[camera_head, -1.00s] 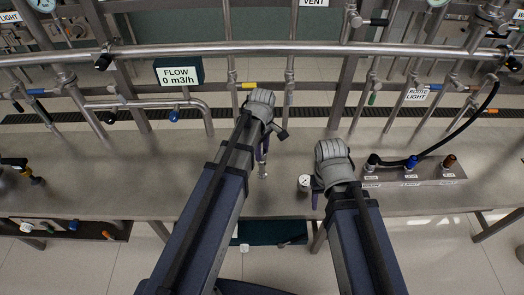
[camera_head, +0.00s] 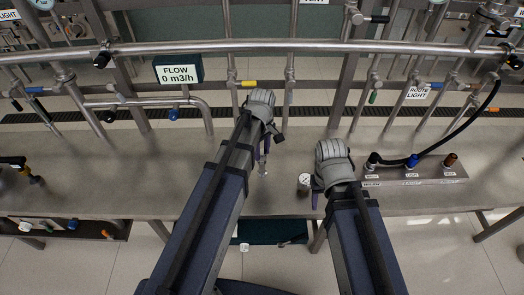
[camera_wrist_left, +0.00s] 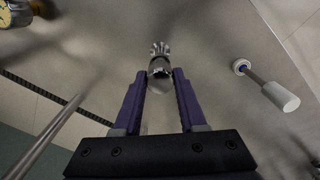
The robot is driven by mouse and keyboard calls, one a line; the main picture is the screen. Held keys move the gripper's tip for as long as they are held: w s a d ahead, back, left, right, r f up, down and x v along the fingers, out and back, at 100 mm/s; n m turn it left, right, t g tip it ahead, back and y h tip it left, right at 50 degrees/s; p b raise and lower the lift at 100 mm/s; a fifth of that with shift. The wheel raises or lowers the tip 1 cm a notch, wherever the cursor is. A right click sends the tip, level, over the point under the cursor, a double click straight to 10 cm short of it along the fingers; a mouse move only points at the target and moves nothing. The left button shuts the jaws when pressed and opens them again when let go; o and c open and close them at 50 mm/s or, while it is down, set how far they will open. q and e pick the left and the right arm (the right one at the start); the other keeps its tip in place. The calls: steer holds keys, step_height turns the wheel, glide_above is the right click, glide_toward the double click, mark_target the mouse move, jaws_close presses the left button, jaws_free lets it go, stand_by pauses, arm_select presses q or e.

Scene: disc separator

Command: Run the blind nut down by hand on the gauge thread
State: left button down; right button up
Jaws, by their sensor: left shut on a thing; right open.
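My left gripper (camera_head: 263,158) is over the steel bench top near its middle. In the left wrist view its two purple fingers (camera_wrist_left: 160,85) are shut on a small shiny metal piece (camera_wrist_left: 159,66), which looks like the blind nut. A spiky metal end (camera_wrist_left: 160,48) shows just beyond it; I cannot tell whether the nut sits on a thread. In the head view a thin upright metal part (camera_head: 264,172) is at the fingertips. My right gripper (camera_head: 315,198) is open, pointing down beside a small white-faced gauge (camera_head: 304,181); its jaws are mostly hidden by the wrist.
A block with several coloured knobs (camera_head: 415,172) and a black hose stands to the right. Pipes with valves run across the back, with a flow display (camera_head: 178,73). In the left wrist view a white cylinder on a stem (camera_wrist_left: 281,96) is at the right.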

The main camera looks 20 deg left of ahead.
arm_select(q)
steer(key=shift+m, duration=0.3)
steer(key=shift+m, duration=1.6)
steer(key=m, duration=0.3)
steer(key=shift+m, duration=1.7)
